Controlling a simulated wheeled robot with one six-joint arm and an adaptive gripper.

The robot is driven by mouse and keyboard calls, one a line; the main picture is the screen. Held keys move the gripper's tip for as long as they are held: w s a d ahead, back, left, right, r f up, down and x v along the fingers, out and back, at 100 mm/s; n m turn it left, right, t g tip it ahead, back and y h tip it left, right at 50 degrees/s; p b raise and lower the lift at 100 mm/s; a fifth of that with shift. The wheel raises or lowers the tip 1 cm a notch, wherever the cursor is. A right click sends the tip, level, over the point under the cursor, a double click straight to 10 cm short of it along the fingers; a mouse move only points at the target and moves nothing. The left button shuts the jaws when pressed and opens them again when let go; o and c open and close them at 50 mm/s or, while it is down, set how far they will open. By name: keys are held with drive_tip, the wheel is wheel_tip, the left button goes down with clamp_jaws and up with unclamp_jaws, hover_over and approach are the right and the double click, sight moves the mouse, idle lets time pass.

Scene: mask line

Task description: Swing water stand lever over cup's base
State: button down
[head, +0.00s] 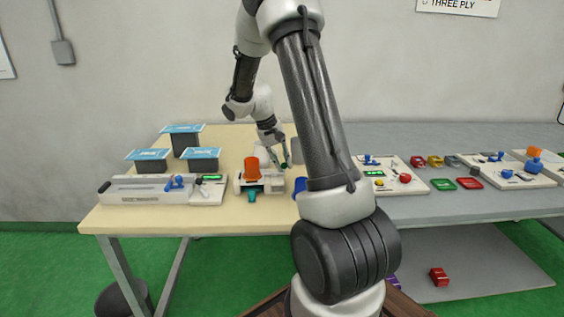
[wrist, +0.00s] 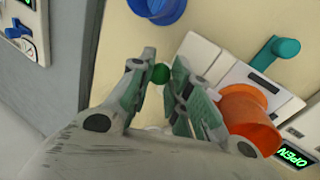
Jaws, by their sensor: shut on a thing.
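The white water stand (head: 272,184) is on the cream table, with an orange cup (head: 252,169) on it. The cup also shows right of my gripper in the wrist view (wrist: 248,115). A teal part (head: 251,196) sticks out at the stand's front; it shows at upper right in the wrist view (wrist: 273,52). My gripper (head: 286,164) is at the stand's right side, pointing down. In the wrist view its fingers (wrist: 159,70) are shut on a green round knob (wrist: 160,74), apparently the lever's. The rest of the lever is mostly hidden by the fingers.
A blue cup (head: 299,187) stands just right of the stand, partly behind my arm. A grey cylinder (head: 297,150) is behind it. A long white device with a green display (head: 211,178) is at left. Dark boxes with blue packs (head: 202,160) stand behind that device.

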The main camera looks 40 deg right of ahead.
drive_tip(key=c, duration=1.3)
unclamp_jaws()
drive_tip(key=v, duration=1.2)
drive_tip(key=shift+w, duration=0.1)
drive_tip(key=shift+s+a+r+n+t+y, duration=0.75)
drive_tip(key=shift+s+a, duration=1.25)
drive_tip(key=shift+s, duration=2.5)
drive_tip(key=shift+s+a+r+n+t+y, duration=0.4)
drive_tip(key=shift+s+a+r+n+t, duration=1.25)
drive_tip(key=shift+s, duration=2.85)
drive_tip(key=shift+s+a+r+n+t+y, duration=0.2)
drive_tip(key=shift+s+a+r+t+y, duration=0.5)
drive_tip(key=shift+s+a, duration=2.75)
